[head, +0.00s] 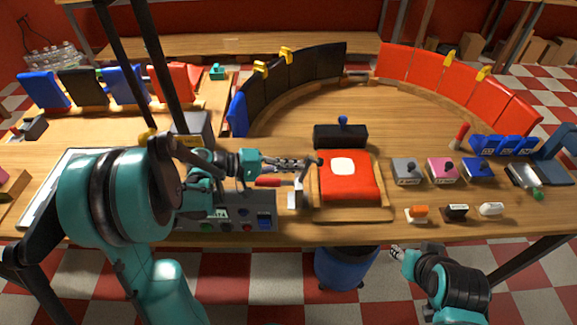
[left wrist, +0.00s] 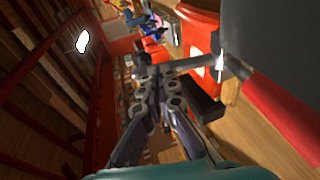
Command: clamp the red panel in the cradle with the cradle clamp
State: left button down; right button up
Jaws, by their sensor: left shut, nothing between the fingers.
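The red panel (head: 366,187), with a white patch on it, lies flat in the wooden cradle (head: 352,214) at the middle of the table. The cradle clamp (head: 297,194) stands at the cradle's left edge, its lever rising to a dark knob beside the panel. My left gripper (head: 303,164) is shut and empty, its fingertips close to the knob. In the left wrist view the fingers (left wrist: 158,75) lie close to a grey bar, probably the lever; I cannot tell whether they touch. My right gripper (head: 397,252) is small, in front of the table edge; its fingers are unclear.
A black box with a blue knob (head: 341,136) stands behind the cradle. Grey, pink and blue boxes (head: 442,171) stand to its right, with small blocks (head: 456,212) before them. A switch panel (head: 235,211) lies left of the clamp. Curved panel rows stand behind.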

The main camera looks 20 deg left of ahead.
pick_arm(q)
jog(key=shift+d+r, duration=0.1)
jog(key=shift+d+p, duration=0.2)
jog(key=shift+p, duration=0.3)
